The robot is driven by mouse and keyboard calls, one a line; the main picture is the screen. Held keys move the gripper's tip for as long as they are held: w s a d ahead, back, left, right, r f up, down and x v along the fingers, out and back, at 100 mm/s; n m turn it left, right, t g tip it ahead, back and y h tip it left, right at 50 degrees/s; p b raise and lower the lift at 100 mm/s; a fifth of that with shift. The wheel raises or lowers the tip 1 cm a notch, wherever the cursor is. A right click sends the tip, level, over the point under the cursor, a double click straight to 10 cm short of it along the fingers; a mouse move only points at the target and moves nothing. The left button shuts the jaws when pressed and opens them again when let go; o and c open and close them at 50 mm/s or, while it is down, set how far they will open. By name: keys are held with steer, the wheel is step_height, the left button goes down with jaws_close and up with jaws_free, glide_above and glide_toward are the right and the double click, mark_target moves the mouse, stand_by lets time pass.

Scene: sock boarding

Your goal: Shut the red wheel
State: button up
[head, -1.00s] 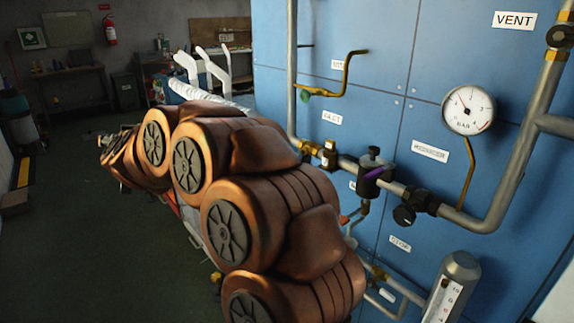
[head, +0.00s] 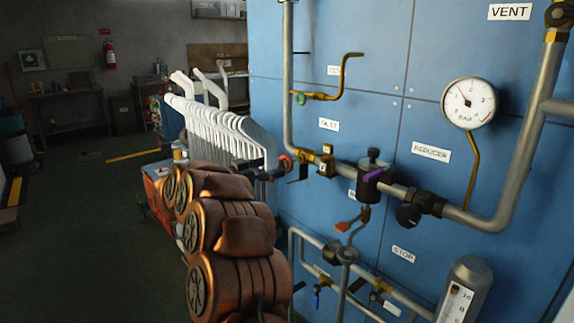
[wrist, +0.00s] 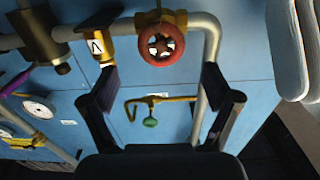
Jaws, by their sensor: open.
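The red wheel (wrist: 160,45) is a round handwheel with open spokes on a brass fitting, at the top middle of the wrist view. In the head view the red wheel (head: 285,162) sits left of a brass valve, in front of the blue panel. My gripper (wrist: 161,70) is open and empty, with its dark fingers spread to the left and right. In the wrist view the wheel appears between and just above the fingertips, and I cannot tell how far beyond them it is.
A green handle (wrist: 150,122) on a brass pipe shows between the fingers. A labelled brass valve (wrist: 97,47) is left of the wheel. A rack of white forms (head: 222,128) stands left of the wheel.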

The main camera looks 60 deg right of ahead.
mark_target(284, 162)
steer(key=shift+x, duration=3.45)
steer(key=shift+w, duration=0.1)
steer(key=c, duration=1)
steer(key=shift+d, duration=0.2)
steer(key=shift+c, duration=0.7)
steer(key=shift+a, duration=0.15)
